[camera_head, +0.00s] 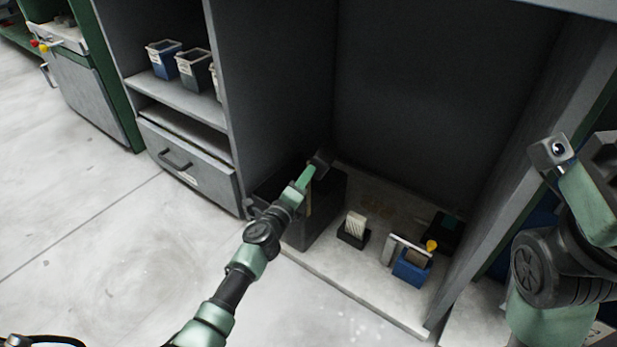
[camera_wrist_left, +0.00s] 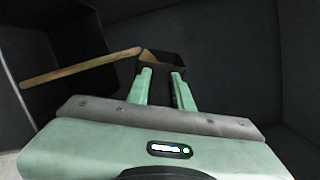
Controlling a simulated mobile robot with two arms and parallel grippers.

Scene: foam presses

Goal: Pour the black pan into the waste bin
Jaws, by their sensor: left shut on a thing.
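My left gripper (camera_head: 311,170) is shut on the black pan (camera_head: 322,158), above the dark waste bin (camera_head: 325,215) on the cabinet floor. In the left wrist view, the fingers (camera_wrist_left: 162,88) grip the near wall of the pan (camera_wrist_left: 172,68). The pan's opening shows a brownish patch, but I cannot tell whether it is content or the end of a wooden strip. The pan looks roughly upright. The bin's dark opening (camera_wrist_left: 45,35) seems to lie at the left. My right arm (camera_head: 560,250) shows at the right edge; its fingertips cannot be made out.
A wooden strip (camera_wrist_left: 80,69) crosses beside the pan. Right of the bin stand a small black holder with a white block (camera_head: 355,229) and a blue container (camera_head: 411,268) with a yellow piece. Several small bins (camera_head: 163,60) sit on the left shelf. Cabinet walls enclose the back and right.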

